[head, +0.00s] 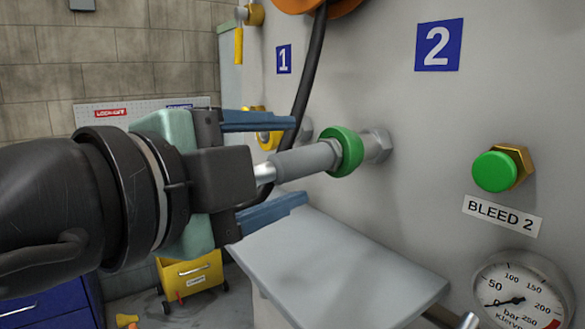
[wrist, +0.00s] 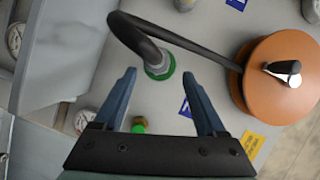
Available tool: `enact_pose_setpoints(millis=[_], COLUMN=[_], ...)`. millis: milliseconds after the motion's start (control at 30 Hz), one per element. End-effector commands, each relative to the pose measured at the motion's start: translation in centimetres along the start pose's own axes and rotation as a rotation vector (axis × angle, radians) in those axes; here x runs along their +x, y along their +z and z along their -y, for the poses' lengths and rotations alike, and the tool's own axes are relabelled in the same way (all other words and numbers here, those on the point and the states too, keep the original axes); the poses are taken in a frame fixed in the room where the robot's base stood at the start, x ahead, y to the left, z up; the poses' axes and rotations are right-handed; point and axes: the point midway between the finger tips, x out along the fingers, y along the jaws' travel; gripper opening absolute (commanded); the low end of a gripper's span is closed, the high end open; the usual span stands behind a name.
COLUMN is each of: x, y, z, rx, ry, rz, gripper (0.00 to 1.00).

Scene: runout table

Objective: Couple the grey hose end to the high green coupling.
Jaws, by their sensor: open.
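The grey hose end (head: 303,161) is in line with the green coupling (head: 346,152) on the grey panel and meets its ring; I cannot tell whether it is locked. In the wrist view the green coupling (wrist: 165,73) rings the grey hose end (wrist: 156,62), and the black hose (wrist: 180,38) bends away from it. My gripper (head: 299,160) is open. Its blue fingers stand above and below the hose end, apart from it. In the wrist view my gripper (wrist: 158,73) straddles the coupling, with no finger touching it.
A green bleed cap (head: 495,171) and a pressure gauge (head: 520,300) are on the panel at right. A grey shelf (head: 340,270) juts out below the coupling. An orange reel (wrist: 285,75) carries the hose. A yellow fitting (head: 268,139) lies beyond the gripper.

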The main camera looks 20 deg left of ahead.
Motion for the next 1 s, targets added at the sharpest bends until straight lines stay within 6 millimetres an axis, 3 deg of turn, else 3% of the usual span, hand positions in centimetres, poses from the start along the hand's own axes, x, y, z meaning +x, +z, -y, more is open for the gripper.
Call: enact_pose_setpoints(millis=[200, 400, 600, 1000], x=[-5.1, -8.1, -9.1, -9.1], y=[0.1, 0.0, -0.1, -0.1], z=[0.2, 0.1, 0.0, 0.0], rx=[0.002, 0.002, 0.001, 0.001], ry=[-0.005, -0.002, 0.000, -0.001], rz=[0.005, 0.002, 0.000, 0.000], gripper=[0.73, 0.73, 0.73, 0.73])
